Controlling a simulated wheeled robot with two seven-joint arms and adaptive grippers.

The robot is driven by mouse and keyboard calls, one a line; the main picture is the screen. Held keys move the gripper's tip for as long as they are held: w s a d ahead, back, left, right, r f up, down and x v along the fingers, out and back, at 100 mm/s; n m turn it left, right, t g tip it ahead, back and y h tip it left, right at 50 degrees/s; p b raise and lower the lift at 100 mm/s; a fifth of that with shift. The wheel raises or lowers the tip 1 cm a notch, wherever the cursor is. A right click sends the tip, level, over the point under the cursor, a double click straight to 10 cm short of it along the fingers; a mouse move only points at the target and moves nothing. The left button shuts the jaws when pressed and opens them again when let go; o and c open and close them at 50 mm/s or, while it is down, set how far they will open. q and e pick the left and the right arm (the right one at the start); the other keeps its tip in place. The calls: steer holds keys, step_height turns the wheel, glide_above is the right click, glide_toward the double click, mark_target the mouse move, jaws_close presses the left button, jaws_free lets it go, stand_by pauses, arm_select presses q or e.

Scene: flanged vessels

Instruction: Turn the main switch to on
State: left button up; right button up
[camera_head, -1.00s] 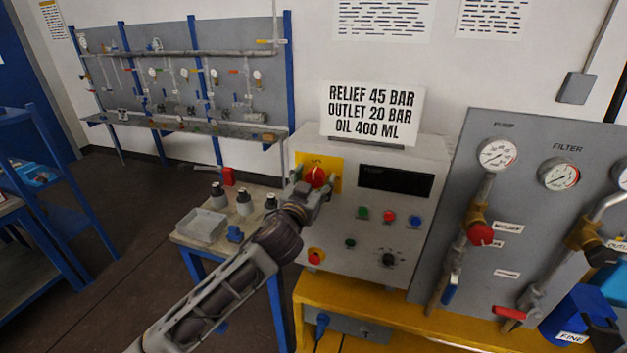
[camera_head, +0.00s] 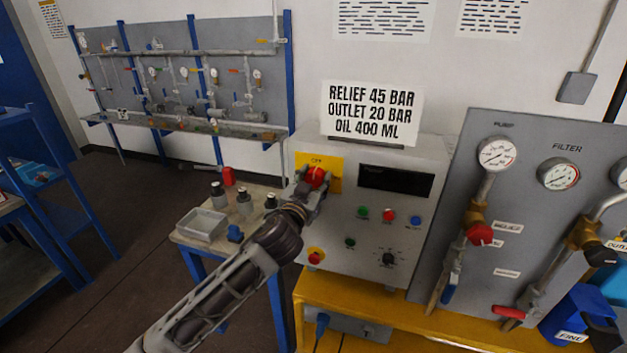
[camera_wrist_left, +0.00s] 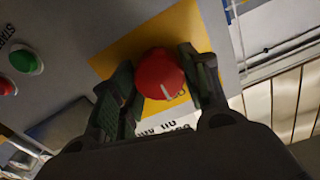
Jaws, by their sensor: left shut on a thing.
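The main switch is a red rotary knob (camera_head: 317,177) on a yellow plate (camera_head: 334,171) at the upper left of the grey control box (camera_head: 425,175). My left gripper (camera_head: 309,187) is at the knob, shut on it. In the left wrist view the red knob (camera_wrist_left: 160,74) sits between the two dark fingers (camera_wrist_left: 163,85), one on each side, with a pale mark on its face. The yellow plate (camera_wrist_left: 120,48) shows behind it, its lettering partly hidden. My right gripper is in neither view.
The box also has a dark display (camera_head: 396,180), several small buttons, a black knob (camera_head: 389,259) and a red button (camera_head: 315,257) low on the left. A side table with a grey tray (camera_head: 202,224) and small vessels stands left. The gauge panel (camera_head: 530,200) stands right.

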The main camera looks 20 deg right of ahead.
arm_select(q)
steer(key=shift+m, duration=0.4)
steer(key=shift+m+p, duration=0.3)
steer(key=m+p, duration=0.1)
steer(key=m, duration=0.2)
steer(key=shift+p, duration=0.4)
steer(key=m+p, duration=0.2)
steer(key=m, duration=0.2)
steer(key=shift+m, duration=0.4)
steer(key=m+p, duration=0.2)
steer(key=m, duration=0.2)
steer(key=shift+s+d+m, duration=0.1)
steer(key=shift+m, duration=0.2)
steer(key=shift+f+m+p, duration=0.2)
steer(key=shift+m+p, duration=0.9)
steer(key=shift+m, duration=0.8)
steer(key=o, duration=1)
